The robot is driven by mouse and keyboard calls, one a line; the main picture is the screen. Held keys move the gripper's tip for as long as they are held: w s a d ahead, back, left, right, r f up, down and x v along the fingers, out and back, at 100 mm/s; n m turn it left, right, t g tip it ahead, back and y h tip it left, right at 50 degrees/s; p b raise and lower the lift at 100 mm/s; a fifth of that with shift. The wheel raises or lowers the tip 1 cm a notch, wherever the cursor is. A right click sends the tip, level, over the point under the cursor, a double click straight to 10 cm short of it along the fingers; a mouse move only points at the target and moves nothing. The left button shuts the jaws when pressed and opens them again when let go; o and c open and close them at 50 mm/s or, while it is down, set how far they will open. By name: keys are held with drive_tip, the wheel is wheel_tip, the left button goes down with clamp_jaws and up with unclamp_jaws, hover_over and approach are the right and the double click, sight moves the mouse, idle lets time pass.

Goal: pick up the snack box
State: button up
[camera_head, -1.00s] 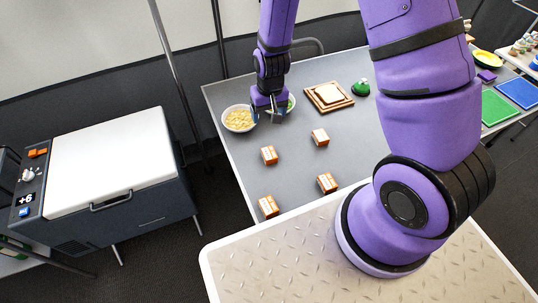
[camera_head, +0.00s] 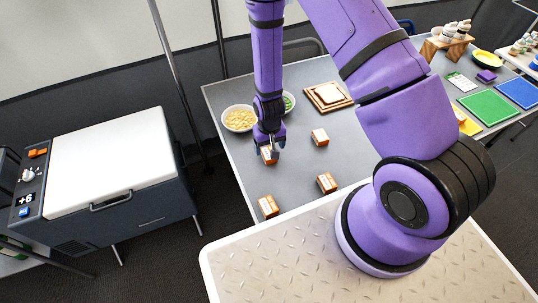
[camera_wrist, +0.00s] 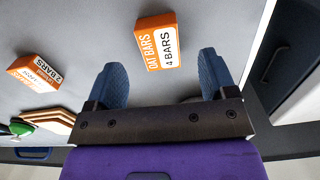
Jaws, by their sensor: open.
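Several small orange-and-white snack boxes stand on the grey table. My gripper (camera_head: 271,147) is open and empty, over the back-left snack box (camera_head: 266,158), which it partly covers in the head view. In the wrist view, a box marked "OAT BARS 4 BARS" (camera_wrist: 158,42) lies ahead of my gripper (camera_wrist: 162,62), roughly centred between the spread fingers and apart from them. A box marked "2 BARS" (camera_wrist: 36,70) is to the left there. Other boxes are the back-right one (camera_head: 320,137), the front-right one (camera_head: 327,183) and the front-left one (camera_head: 268,206).
A bowl of yellow food (camera_head: 238,119) and a bowl with green contents (camera_head: 289,103) stand behind the gripper. A wooden board (camera_head: 327,99) lies to their right. A white-lidded cooler (camera_head: 112,160) stands left of the table (camera_head: 230,90). Table space between the boxes is clear.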

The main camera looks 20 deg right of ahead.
drive_tip(key=shift+w+f, duration=0.15)
drive_tip(key=shift+f, duration=1.15)
drive_tip(key=shift+w+f, duration=0.15)
drive_tip(key=shift+f, duration=1.15)
drive_tip(key=c, duration=1)
